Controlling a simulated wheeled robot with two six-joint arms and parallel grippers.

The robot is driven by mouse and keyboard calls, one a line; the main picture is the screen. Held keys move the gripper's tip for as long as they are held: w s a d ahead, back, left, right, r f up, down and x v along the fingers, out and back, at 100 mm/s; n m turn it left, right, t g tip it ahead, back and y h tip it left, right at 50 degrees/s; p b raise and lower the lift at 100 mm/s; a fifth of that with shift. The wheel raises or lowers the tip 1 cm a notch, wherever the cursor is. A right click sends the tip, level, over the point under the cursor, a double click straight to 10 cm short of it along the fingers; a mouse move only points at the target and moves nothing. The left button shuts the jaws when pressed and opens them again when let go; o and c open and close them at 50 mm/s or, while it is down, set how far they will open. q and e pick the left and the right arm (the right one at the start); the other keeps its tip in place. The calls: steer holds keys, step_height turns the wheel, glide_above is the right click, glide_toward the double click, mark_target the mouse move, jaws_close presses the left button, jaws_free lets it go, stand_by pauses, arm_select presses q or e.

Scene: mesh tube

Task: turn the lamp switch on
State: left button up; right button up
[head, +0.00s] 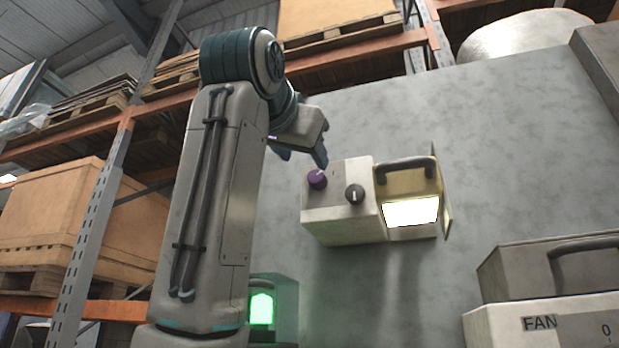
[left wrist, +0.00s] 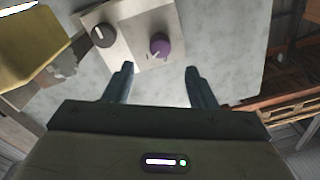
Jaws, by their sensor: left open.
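A pale box (head: 340,222) on the grey wall carries a purple knob (head: 317,180) and a black knob (head: 355,194). I cannot tell which one is the lamp switch. A yellowish housing with a handle (head: 405,168) adjoins the box, with a bright white panel (head: 411,212). My left gripper (head: 303,158) is open just above and beside the purple knob. In the left wrist view its fingers (left wrist: 159,70) stand apart, with the purple knob (left wrist: 160,45) ahead between them and the black knob (left wrist: 102,36) to the left. The fingers appear clear of both. My right gripper is not in view.
A grey case with a handle (head: 540,268) sits on a pale box marked FAN (head: 560,322) at lower right. A green-lit unit (head: 262,308) is partly behind my left arm. Racks with pallets and cartons (head: 55,215) stand at left. The wall below the box is clear.

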arm_select(q)
steer(key=v, duration=0.3)
steer(key=shift+s+b, duration=0.15)
steer(key=shift+b, duration=0.25)
steer(key=shift+f, duration=0.1)
